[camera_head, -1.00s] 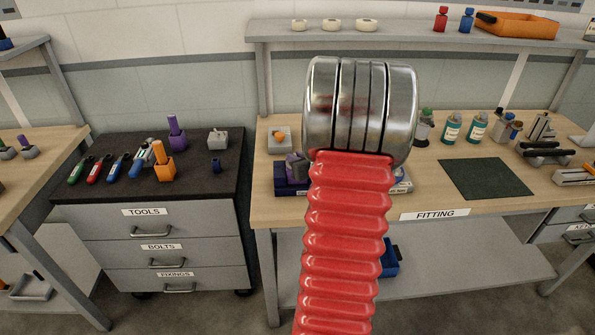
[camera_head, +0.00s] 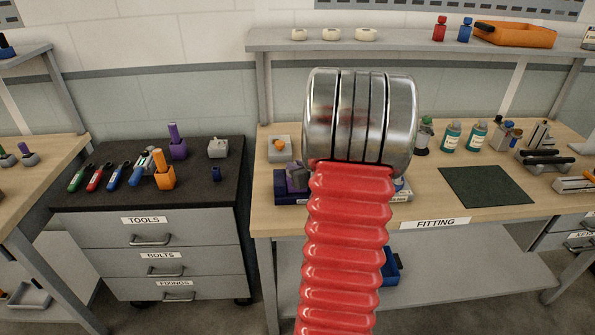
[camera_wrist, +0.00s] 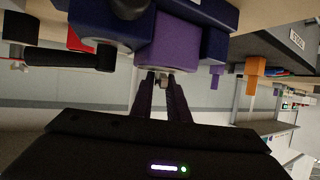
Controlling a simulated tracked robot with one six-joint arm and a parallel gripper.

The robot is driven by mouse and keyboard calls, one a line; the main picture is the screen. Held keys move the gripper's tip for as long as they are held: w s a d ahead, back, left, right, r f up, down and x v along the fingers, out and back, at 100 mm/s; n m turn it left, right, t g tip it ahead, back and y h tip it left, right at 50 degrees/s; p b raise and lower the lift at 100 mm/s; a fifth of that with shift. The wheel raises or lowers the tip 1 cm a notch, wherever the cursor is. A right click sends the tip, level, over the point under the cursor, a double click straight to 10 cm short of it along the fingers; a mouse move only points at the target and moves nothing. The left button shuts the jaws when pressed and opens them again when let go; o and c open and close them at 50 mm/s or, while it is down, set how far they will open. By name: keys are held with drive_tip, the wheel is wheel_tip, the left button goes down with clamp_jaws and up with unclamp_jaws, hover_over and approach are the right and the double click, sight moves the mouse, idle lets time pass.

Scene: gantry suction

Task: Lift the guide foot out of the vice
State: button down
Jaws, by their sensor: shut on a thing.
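My arm hides the gripper and foot there.
The fitting bench (camera_head: 420,205) holds a dark green mat (camera_head: 486,187), bottles (camera_head: 452,137) and several fixtures on the right. A drawer cabinet (camera_head: 160,230) with tools and an orange holder (camera_head: 165,177) stands left. A shelf (camera_head: 420,42) runs above the bench.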

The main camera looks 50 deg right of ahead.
wheel_tip(320, 180, up, 18)
idle(0.6)
idle(0.5)
